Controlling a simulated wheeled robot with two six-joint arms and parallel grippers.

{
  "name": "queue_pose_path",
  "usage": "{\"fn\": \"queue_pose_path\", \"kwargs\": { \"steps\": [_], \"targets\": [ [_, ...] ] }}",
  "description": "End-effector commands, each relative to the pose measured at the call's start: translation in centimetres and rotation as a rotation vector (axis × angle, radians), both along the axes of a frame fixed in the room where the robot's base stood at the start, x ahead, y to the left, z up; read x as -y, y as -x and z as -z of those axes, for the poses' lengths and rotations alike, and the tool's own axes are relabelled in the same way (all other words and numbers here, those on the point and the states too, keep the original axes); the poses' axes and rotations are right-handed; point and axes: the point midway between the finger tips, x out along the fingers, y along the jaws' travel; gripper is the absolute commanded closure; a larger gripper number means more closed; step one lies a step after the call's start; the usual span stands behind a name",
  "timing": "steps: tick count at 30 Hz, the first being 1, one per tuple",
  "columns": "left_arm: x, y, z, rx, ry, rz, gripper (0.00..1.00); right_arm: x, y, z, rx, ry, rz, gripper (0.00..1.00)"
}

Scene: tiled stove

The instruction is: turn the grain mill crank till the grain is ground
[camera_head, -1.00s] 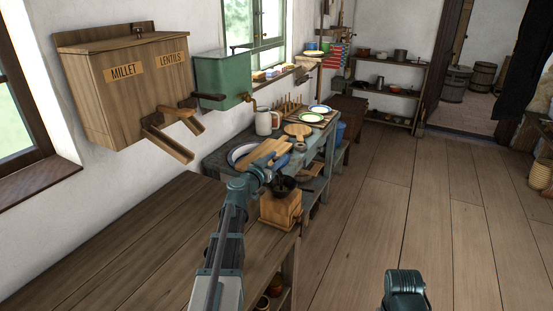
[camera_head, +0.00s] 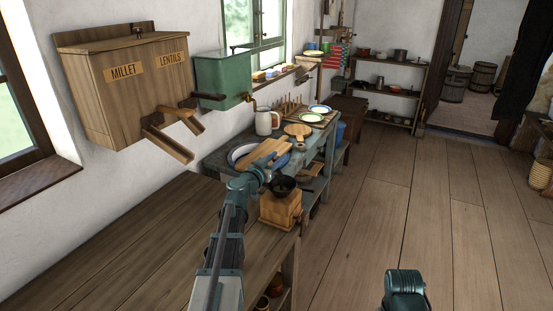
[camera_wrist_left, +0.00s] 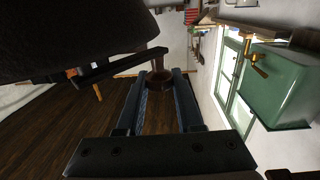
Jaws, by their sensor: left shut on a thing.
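The grain mill (camera_head: 280,209) is a light wooden box with a dark bowl-like hopper (camera_head: 284,186) on top, standing at the far right corner of the near wooden table. My left gripper (camera_head: 266,174) is at the hopper's upper left side and partly covers it. In the left wrist view, its two blue-grey fingers (camera_wrist_left: 159,82) are shut around the brown crank knob (camera_wrist_left: 158,72). The dark crank arm (camera_wrist_left: 112,68) runs from the knob to the left, under a large dark shape. Any grain inside the hopper cannot be made out. My right gripper is out of view; only part of my right arm shows.
Behind the mill, a grey-blue table (camera_head: 222,158) holds boards, plates and a mug. A green box with a brass crank (camera_head: 222,78) and a wooden millet and lentils bin (camera_head: 125,90) hang on the wall.

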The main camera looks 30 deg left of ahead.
Motion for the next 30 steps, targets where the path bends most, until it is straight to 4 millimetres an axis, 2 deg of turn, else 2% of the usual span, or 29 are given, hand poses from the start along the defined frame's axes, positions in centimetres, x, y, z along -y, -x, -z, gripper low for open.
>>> {"fn": "queue_pose_path", "kwargs": {
  "steps": [20,30],
  "targets": [
    [0.0,-0.1,0.0,0.000,0.000,0.021,1.00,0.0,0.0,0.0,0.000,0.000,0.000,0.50],
    [0.9,-1.2,0.0,0.000,-0.001,0.231,1.00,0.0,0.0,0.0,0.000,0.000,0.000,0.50]
  ]
}}
